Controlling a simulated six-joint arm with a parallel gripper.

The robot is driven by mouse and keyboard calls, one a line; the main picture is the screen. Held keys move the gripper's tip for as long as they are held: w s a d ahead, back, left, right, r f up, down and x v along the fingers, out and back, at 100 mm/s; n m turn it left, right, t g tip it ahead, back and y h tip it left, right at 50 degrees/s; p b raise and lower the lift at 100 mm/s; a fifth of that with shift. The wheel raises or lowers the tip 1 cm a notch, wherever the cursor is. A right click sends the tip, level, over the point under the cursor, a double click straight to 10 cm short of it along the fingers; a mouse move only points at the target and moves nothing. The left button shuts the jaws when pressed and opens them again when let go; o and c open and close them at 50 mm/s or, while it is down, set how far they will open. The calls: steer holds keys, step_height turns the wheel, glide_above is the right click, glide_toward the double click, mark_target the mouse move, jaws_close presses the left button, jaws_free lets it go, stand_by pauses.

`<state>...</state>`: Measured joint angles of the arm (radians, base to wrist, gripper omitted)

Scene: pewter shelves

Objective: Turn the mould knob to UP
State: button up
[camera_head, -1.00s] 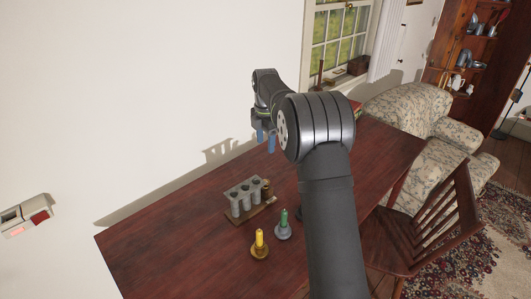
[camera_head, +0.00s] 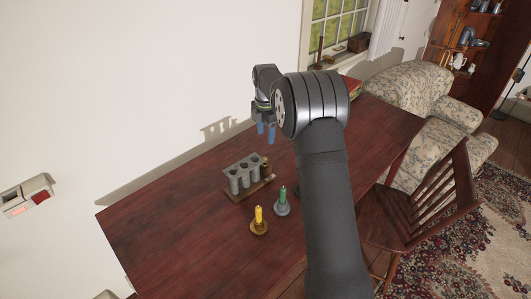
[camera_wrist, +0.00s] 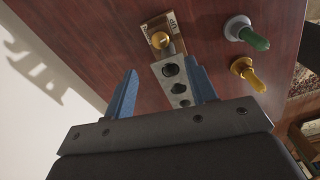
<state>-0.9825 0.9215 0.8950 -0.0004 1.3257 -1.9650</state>
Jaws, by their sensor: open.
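The mould (camera_head: 245,176) stands on the dark red table as a grey block of upright tubes on a wooden base. In the wrist view its grey top (camera_wrist: 176,85) shows several dark holes. The round brass knob (camera_wrist: 160,40) sits at its far end, on a plate with the letters UP (camera_wrist: 173,22) at one edge. I cannot tell which mark the knob points to. My gripper (camera_head: 266,132) has blue fingers pointing down, above and behind the mould. In the wrist view the gripper (camera_wrist: 164,78) is open and empty, fingers either side of the mould's image, apart from the knob.
A yellow candle (camera_head: 259,215) in a brass holder and a green candle (camera_head: 282,195) in a grey holder stand in front of the mould. The table (camera_head: 180,225) is clear to the left. The white wall (camera_head: 130,90) is close behind.

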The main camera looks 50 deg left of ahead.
mark_target(266, 158)
step_height(266, 158, down, 10)
steer(key=shift+f, duration=0.25)
steer(key=c, duration=1)
